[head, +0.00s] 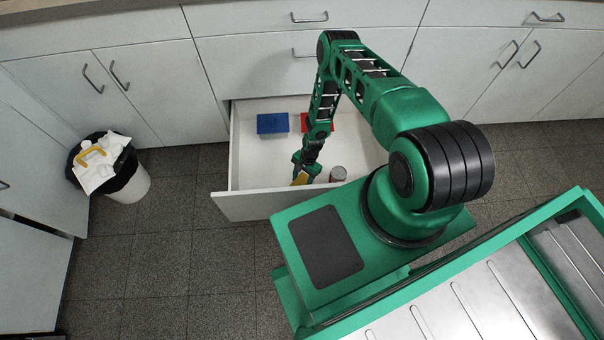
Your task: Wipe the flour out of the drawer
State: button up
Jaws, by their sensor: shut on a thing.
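The open drawer (245,182) is a white box pulled out from the lower cabinets. My gripper (301,174) reaches down inside it, near its front left part. It is shut on a yellow sponge (300,179), only partly visible beneath the fingers. A blue box (272,123) and a red box (304,122) sit toward the back of the drawer; my arm partly covers the red one. A can (338,173) stands to the right of the gripper. I cannot make out flour on the pale drawer floor, and my arm and base hide part of the drawer's right side.
A white trash bin (133,186) with a black bag stands at the left, with white refuse and a yellow item on top. Closed white cabinets (170,90) line the back. The dark tiled floor (190,240) left of the drawer is clear.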

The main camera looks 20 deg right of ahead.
jog(key=shift+a+r, duration=0.1)
jog(key=shift+r, duration=3.85)
jog(key=shift+w, duration=0.1)
